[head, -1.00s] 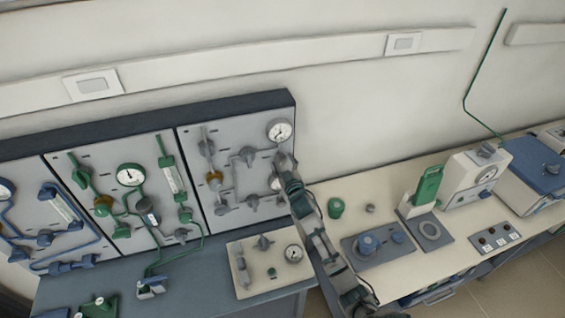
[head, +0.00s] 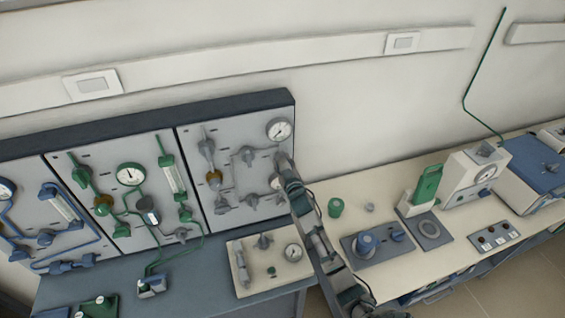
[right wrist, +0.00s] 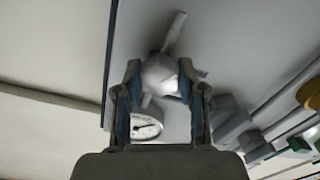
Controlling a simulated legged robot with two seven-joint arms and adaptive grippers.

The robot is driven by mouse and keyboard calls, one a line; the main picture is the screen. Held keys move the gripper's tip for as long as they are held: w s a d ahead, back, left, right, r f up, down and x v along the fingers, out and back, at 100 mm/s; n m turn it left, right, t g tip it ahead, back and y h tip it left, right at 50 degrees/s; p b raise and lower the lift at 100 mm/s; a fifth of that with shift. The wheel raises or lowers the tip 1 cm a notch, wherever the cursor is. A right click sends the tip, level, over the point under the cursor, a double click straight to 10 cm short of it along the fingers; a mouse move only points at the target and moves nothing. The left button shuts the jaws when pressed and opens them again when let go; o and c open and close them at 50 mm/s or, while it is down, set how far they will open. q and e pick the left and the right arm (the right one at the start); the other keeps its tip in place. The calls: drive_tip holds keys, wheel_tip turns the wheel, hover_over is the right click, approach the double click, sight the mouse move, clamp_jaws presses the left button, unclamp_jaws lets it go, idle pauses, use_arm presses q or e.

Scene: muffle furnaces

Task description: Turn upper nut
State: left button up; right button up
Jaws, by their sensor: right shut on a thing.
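The nut (right wrist: 160,75) is a pale grey, faceted fitting on the grey panel, with a thin pipe running out above it in the right wrist view. My right gripper (right wrist: 160,67) has one finger on each side of the nut and is shut on it. In the head view my right gripper (head: 283,160) is at the right edge of the rightmost panel (head: 232,140), just below the round gauge (head: 279,130). The arm hides the nut there. My left gripper is not in view.
A gauge (right wrist: 146,124) sits close by the left finger in the right wrist view. Grey valves and pipes lie to the right. In the head view a small gauge board (head: 245,285) is below the panel, and a bench with instruments (head: 425,185) is to the right.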

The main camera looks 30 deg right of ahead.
drive_tip(key=m+p, duration=0.2)
drive_tip(key=m, duration=0.3)
drive_tip(key=shift+a+r+m, duration=0.1)
drive_tip(key=shift+m, duration=2.5)
drive_tip(key=o, duration=1.1)
drive_tip(key=shift+o, duration=0.2)
